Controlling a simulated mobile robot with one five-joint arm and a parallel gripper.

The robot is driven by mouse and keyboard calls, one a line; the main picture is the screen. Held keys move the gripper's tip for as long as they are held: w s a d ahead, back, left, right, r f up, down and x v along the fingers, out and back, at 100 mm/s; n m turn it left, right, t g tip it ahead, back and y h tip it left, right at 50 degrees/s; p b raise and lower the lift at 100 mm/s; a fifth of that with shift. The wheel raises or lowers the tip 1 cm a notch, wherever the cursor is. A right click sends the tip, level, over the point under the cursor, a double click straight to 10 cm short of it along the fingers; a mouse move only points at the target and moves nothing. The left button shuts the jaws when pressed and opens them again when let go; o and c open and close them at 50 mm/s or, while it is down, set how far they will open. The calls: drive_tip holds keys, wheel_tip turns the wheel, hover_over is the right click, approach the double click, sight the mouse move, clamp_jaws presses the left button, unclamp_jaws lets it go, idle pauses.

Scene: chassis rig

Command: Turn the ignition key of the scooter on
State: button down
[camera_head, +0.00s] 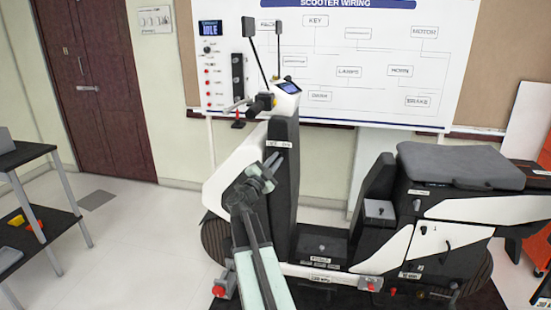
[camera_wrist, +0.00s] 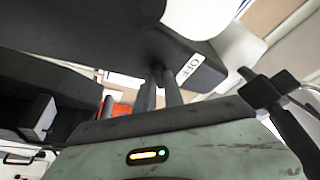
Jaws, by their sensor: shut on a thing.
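The scooter (camera_head: 440,207) is white and black and stands side-on in the head view. Its black front column (camera_head: 285,185) carries a small white label strip (camera_head: 279,143) near the top. My gripper (camera_head: 275,159) is at the column, just below that strip. In the wrist view the two fingers of my gripper (camera_wrist: 164,75) are close together, with their tips against the underside of a dark panel beside a white label (camera_wrist: 190,68) that seems to read OFF. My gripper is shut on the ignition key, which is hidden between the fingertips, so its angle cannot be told.
The handlebar (camera_head: 262,103) and display (camera_head: 290,87) are above my gripper. A whiteboard (camera_head: 345,75) with a wiring diagram and a switch panel reading IDLE (camera_head: 209,28) are behind. A shelf table (camera_head: 40,215) stands at the left. The floor between is clear.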

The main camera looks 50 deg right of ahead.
drive_tip(key=shift+r+m+g+p, duration=0.1)
drive_tip(key=shift+m+g+p, duration=0.35)
drive_tip(key=shift+m, duration=0.85)
drive_tip(key=c, duration=1.4)
unclamp_jaws()
drive_tip(key=shift+c, duration=0.2)
drive_tip(key=b+v, duration=0.1)
drive_tip(key=v, duration=0.7)
drive_tip(key=shift+r, duration=0.1)
